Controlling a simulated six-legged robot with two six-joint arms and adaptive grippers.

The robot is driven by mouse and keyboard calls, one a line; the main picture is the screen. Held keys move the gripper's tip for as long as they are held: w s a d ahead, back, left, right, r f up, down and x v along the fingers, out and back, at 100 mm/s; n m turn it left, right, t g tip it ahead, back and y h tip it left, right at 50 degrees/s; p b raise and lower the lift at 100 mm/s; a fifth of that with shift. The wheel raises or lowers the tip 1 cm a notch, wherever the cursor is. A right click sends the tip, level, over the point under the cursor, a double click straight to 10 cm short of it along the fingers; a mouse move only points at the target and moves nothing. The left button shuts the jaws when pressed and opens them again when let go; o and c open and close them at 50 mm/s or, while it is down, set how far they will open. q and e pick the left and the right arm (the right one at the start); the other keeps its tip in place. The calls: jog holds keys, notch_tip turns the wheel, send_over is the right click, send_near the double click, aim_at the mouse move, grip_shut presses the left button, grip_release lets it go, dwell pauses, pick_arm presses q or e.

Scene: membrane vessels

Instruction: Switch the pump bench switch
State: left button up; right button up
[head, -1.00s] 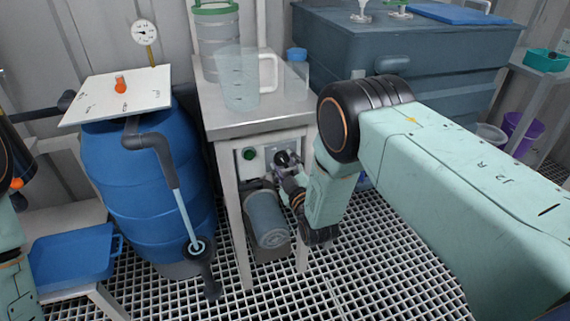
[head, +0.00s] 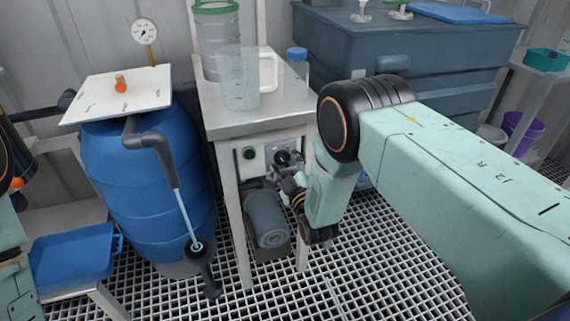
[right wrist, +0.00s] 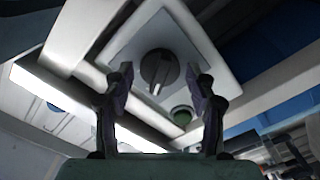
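The pump bench (head: 240,128) is a pale table with a switch panel under its top. The switch is a dark rotary knob (right wrist: 158,72) on a light square plate, with a green button (right wrist: 182,115) beside it. In the head view the knob (head: 284,158) is partly covered by my gripper; the green button (head: 249,153) shows to its left. My right gripper (right wrist: 165,82) is open, its two fingers appearing on either side of the knob. Contact cannot be told. The right gripper also shows in the head view (head: 276,170). My left gripper is out of view.
A clear jug (head: 240,85) and a green-lidded container (head: 212,40) stand on the bench. A grey pump cylinder (head: 266,220) sits below the panel. A blue barrel (head: 150,190) is at left, a large grey-blue tank (head: 430,65) behind at right.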

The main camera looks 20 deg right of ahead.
jog(key=shift+o, duration=0.4)
jog(key=s, duration=1.2)
jog(key=shift+d, duration=0.2)
jog(key=s+d+f+m+g+p, duration=0.1)
jog(key=s+d+f+m+g, duration=0.1)
jog(key=s+f+m+g, duration=0.8)
jog(key=s+d+g+p, duration=0.1)
jog(key=s+g+p, duration=0.2)
jog(key=s, duration=2.3)
jog(key=r+g, duration=0.1)
jog(key=g, duration=0.4)
jog(key=shift+d+h+p, duration=0.25)
jog(key=shift+h+p, duration=0.05)
